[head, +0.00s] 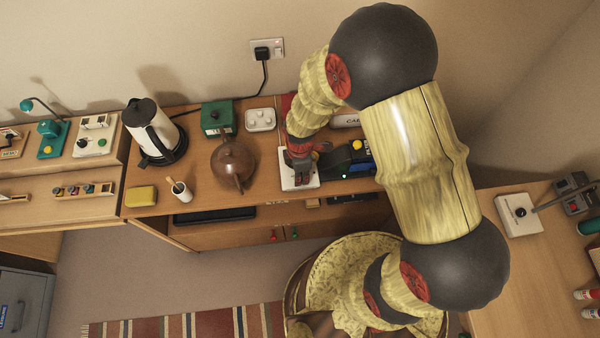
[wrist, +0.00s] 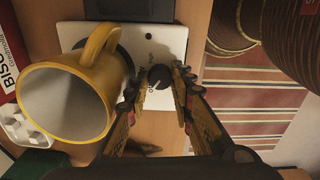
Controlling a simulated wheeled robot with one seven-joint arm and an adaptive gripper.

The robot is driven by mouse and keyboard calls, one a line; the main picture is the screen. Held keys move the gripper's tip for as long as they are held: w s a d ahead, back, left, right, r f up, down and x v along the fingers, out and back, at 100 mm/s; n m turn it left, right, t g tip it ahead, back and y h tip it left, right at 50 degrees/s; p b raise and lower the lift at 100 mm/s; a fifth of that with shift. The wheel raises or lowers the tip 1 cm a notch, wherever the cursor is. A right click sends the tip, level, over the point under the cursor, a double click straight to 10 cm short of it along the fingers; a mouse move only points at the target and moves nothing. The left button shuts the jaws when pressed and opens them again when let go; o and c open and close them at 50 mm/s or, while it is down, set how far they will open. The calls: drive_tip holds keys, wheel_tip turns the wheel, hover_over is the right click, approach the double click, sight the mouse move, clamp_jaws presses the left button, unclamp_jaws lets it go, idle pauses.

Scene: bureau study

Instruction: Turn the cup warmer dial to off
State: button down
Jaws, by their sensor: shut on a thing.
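The cup warmer is a white plate (wrist: 172,42) with small dark print that I cannot read. It also shows in the head view (head: 290,184) on the desk, partly under my gripper (head: 303,158). A yellow mug (wrist: 70,98) stands on the warmer's dark heating disc, left of the dial in the wrist view; my arm hides it in the head view. The black dial (wrist: 160,74) sits between the fingertips of my gripper (wrist: 160,82), which is shut on it. The dial's setting is not clear.
A brown teapot (head: 232,162) stands left of the warmer in the head view. A dark device (head: 346,160) lies close on its right. A green box (head: 217,117) and a white kettle (head: 152,130) stand further left. The desk's front edge is near.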

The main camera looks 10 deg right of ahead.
drive_tip(key=shift+n, duration=0.4)
drive_tip(key=c, duration=1.5)
unclamp_jaws()
drive_tip(key=shift+c, duration=0.2)
